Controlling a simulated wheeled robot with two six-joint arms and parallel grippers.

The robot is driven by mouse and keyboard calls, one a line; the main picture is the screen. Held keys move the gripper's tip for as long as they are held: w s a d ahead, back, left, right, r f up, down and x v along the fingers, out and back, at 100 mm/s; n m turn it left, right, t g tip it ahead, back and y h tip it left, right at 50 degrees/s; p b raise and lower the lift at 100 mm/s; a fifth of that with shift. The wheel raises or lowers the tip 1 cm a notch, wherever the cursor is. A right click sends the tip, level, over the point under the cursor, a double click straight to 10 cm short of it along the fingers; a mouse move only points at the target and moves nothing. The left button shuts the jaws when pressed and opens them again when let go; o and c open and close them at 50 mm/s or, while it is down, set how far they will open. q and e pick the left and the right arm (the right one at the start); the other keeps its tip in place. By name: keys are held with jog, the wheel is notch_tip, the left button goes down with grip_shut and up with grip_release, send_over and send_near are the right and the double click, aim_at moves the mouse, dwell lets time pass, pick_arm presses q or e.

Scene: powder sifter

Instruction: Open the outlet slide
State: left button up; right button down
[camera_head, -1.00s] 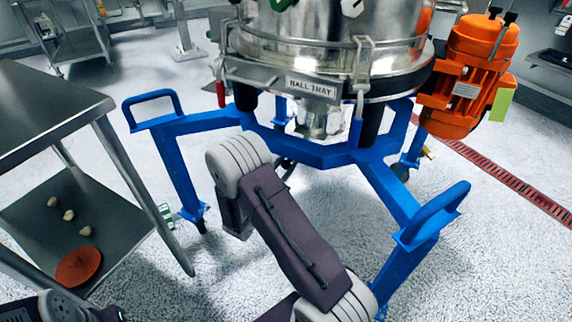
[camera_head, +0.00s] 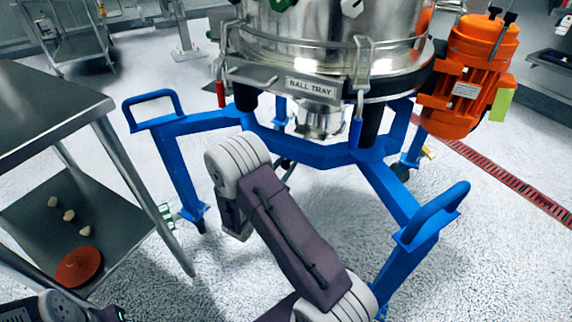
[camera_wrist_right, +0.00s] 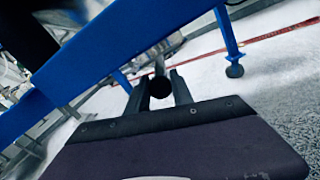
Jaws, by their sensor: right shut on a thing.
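The steel sifter (camera_head: 330,30) stands on a blue frame (camera_head: 310,155), with a plate marked BALL TRAY on its front. Its metal outlet (camera_head: 320,122) hangs underneath, above the blue crossbar. In the right wrist view my right gripper (camera_wrist_right: 160,88) has its two fingers closed on a round black knob (camera_wrist_right: 159,87), on a metal rod below a blue beam. I take the knob to be the outlet slide's handle; the slide plate is not clear. In the head view the right fingertips are hidden behind my arm and the frame. My left gripper is not visible.
An orange motor (camera_head: 473,70) sits at the sifter's right. A blue handle (camera_head: 432,215) rises at the front right, another (camera_head: 152,105) at the left. A steel table (camera_head: 50,110) with an orange-red disc (camera_head: 79,267) on its lower shelf stands left. Blue frame legs bound my right arm.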

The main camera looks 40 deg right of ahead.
jog(key=p+v, duration=0.2)
jog(key=v, duration=0.9)
jog(key=shift+a, duration=0.1)
jog(key=c, duration=1.1)
grip_release()
jog(key=shift+p, duration=0.3)
jog(key=p+v, duration=0.3)
jog(key=v, duration=0.6)
jog(key=shift+p, duration=0.35)
